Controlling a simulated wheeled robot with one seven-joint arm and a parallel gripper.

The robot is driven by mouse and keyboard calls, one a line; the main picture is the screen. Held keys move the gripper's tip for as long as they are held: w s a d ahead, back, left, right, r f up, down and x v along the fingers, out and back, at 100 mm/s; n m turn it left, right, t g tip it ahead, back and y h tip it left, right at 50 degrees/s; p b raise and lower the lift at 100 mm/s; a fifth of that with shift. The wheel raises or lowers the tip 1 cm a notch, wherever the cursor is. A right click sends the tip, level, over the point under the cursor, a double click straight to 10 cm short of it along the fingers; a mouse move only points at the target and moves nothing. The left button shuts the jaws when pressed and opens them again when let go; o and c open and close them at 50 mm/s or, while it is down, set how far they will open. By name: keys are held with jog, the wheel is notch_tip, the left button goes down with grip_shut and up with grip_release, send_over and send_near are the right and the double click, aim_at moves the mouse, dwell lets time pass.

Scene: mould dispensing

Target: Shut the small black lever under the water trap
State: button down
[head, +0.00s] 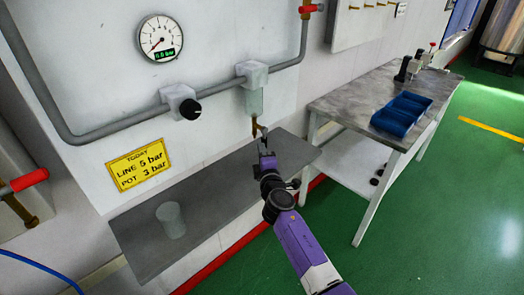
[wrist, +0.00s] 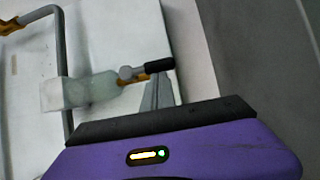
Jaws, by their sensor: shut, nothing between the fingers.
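The water trap (head: 255,101) hangs under the grey pipe on the wall panel, a pale bowl with a brass drain (head: 254,126) below. In the wrist view the trap bowl (wrist: 92,89) lies on its side, with a small round valve part (wrist: 126,73) at its end. The small black lever (wrist: 160,65) runs out from there, roughly along the trap's axis. My gripper (head: 264,144) is just below and right of the drain, fingers together and empty. In the wrist view its fingertips (wrist: 162,78) are beside the lever; I cannot tell whether they touch it.
A grey shelf (head: 140,234) runs below, with a pale cup (head: 171,220) on it. A black regulator knob (head: 190,109) and a gauge (head: 160,38) are left of the trap. A bench (head: 340,104) with blue bins (head: 402,114) stands right.

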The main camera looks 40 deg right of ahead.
jog(key=shift+d+f+n+t+b, duration=0.3)
jog(key=shift+n+b, duration=0.2)
jog(key=shift+b, duration=1)
jog(key=d+r+n+t+y+b, duration=0.2)
jog(key=d+n+t+y+b, duration=0.6)
jog(key=n+b, duration=1.4)
jog(key=shift+w+r+t+y+b, duration=0.2)
jog(key=shift+t+y+b, duration=0.35)
jog(key=shift+b, duration=7.45)
jog(key=shift+d, duration=0.1)
